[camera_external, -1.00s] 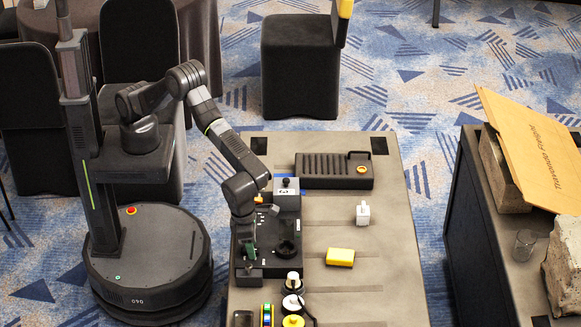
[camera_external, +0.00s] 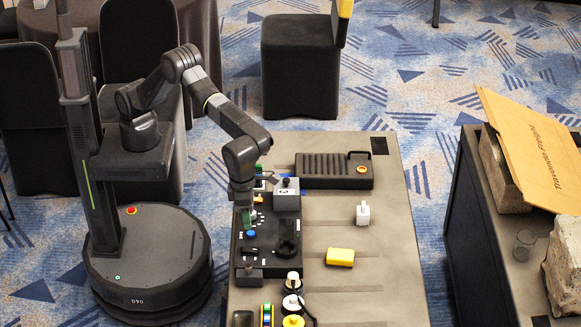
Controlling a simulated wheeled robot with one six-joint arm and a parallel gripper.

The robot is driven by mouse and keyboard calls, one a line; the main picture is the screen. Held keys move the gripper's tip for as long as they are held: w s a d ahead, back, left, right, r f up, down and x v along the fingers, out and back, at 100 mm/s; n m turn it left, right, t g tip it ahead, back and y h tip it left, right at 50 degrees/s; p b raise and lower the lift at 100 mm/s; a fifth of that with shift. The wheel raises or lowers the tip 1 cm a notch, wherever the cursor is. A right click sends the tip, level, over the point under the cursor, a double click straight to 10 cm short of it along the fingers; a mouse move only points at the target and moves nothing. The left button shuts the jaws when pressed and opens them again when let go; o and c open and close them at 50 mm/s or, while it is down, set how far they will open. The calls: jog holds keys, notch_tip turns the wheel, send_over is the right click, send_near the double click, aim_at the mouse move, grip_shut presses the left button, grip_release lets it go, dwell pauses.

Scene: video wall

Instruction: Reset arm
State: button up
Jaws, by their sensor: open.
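My arm reaches from the column over the left edge of the grey table (camera_external: 352,290). My gripper (camera_external: 247,222) points down above the black control panel (camera_external: 262,255) near the table's left side. Its jaws are open, though the fingertips are small in this view. A blue button (camera_external: 251,234) on the panel shows just below the fingers. I see nothing held. Whether the fingertips touch the panel cannot be told.
A black ribbed case (camera_external: 325,170) lies at the table's back. Black, white and yellow round parts (camera_external: 293,303) sit in front. A second table (camera_external: 490,250) with a cardboard sheet (camera_external: 535,150) is at right.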

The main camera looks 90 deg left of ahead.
aim_at(251, 249)
jog(key=f, duration=0.8)
jog(key=f+b, duration=0.1)
jog(key=f, duration=0.3)
jog(key=shift+w+f, duration=0.15)
jog(key=shift+w, duration=0.15)
jog(key=t+b, duration=0.1)
jog(key=b, duration=0.2)
jog(key=t+b, duration=0.2)
jog(key=b, duration=0.1)
jog(key=shift+s, duration=0.35)
jog(key=shift+t+b, duration=0.3)
jog(key=shift+b, duration=0.6)
jog(key=s+r+n+g+h+p, duration=0.2)
jog(key=s+r+n+g+h, duration=0.1)
jog(key=s+r, duration=0.5)
jog(key=shift+a+r+n+g+h, duration=0.45)
jog(key=shift+r+n, duration=0.35)
jog(key=shift+r, duration=0.5)
jog(key=shift+d, duration=0.1)
